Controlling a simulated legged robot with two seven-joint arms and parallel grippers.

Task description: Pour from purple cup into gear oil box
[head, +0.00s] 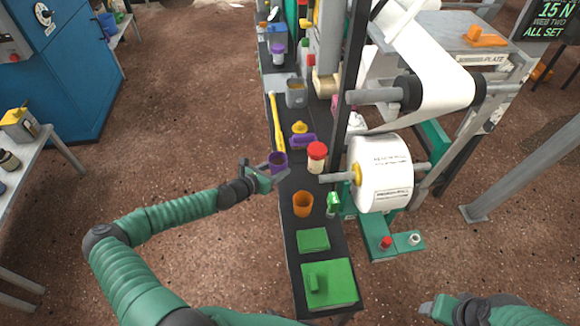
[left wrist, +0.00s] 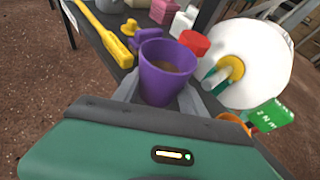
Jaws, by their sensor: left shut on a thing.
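The purple cup (head: 278,160) is upright at the left edge of the narrow dark bench. My left gripper (head: 268,172) is shut on it. In the left wrist view the cup (left wrist: 165,78) sits between the fingers, with brownish contents inside. A grey open-topped box (head: 296,96) with tan contents stands farther back on the bench; it may be the gear oil box, but I cannot read a label. It is apart from the cup. My right gripper (head: 438,308) is at the lower right, away from the bench; its jaw opening is unclear.
A red-lidded jar (head: 317,157), an orange cup (head: 303,204) and a small green bottle (head: 333,203) stand close to the cup. A yellow tool (head: 276,122) lies between cup and grey box. A paper roll (head: 381,173) and its frame border the bench's right.

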